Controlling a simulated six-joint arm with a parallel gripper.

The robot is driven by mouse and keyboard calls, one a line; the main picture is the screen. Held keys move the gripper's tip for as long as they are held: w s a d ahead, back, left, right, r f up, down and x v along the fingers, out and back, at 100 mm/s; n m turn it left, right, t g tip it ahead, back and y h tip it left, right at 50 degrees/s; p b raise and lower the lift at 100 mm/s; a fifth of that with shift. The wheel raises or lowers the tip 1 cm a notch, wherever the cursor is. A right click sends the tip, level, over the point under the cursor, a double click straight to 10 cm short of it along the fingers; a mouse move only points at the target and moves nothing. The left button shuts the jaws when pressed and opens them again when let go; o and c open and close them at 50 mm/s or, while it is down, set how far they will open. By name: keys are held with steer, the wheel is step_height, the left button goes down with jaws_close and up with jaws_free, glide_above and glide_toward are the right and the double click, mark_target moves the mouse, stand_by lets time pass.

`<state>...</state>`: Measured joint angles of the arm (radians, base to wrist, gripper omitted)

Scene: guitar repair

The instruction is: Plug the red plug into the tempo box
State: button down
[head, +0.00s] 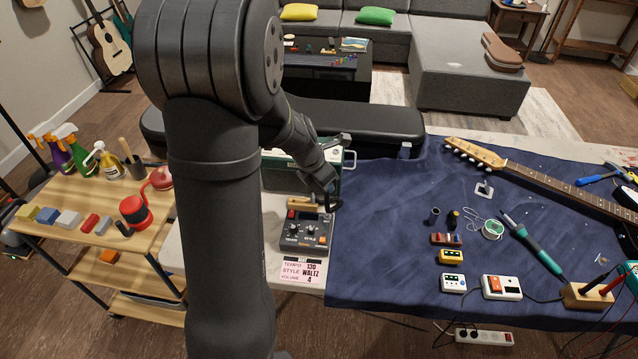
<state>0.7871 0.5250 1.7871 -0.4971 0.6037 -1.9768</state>
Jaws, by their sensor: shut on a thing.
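The tempo box (307,234) is a dark grey unit with knobs marked TEMPO and STYLE, near the left edge of the blue mat. My gripper (326,202) is at the back right corner of the box, close above it. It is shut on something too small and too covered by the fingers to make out. I cannot clearly pick out the red plug; a small red spot (292,214) shows at the back left of the box. Whether anything is in a socket cannot be told.
A tan piece (301,203) lies just behind the box, before a green case (283,172). A card (303,271) reading tempo 130, waltz, volume 4 lies in front. Small pedals, a soldering iron (533,244) and a guitar neck (550,180) occupy the blue mat (385,240), clear at left.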

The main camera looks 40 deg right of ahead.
steer(key=shift+r, duration=1.8)
step_height(320, 180, down, 2)
steer(key=m+g, duration=0.2)
steer(key=m, duration=0.3)
steer(key=shift+s+f, duration=0.1)
steer(key=m, duration=0.1)
steer(key=f+m+g+y, duration=0.1)
steer(key=m, duration=0.1)
steer(key=shift+s+f, duration=0.1)
steer(key=f+m+y, duration=0.1)
steer(key=m, duration=0.3)
glide_above(330, 216)
steer(key=w, duration=0.1)
steer(key=shift+g, duration=0.4)
steer(key=shift+w+a+f, duration=0.1)
steer(key=shift+a+f, duration=0.1)
steer(key=shift+f, duration=1.15)
steer(key=shift+a+f, duration=0.15)
steer(key=shift+f, duration=1.2)
steer(key=shift+f, duration=1.4)
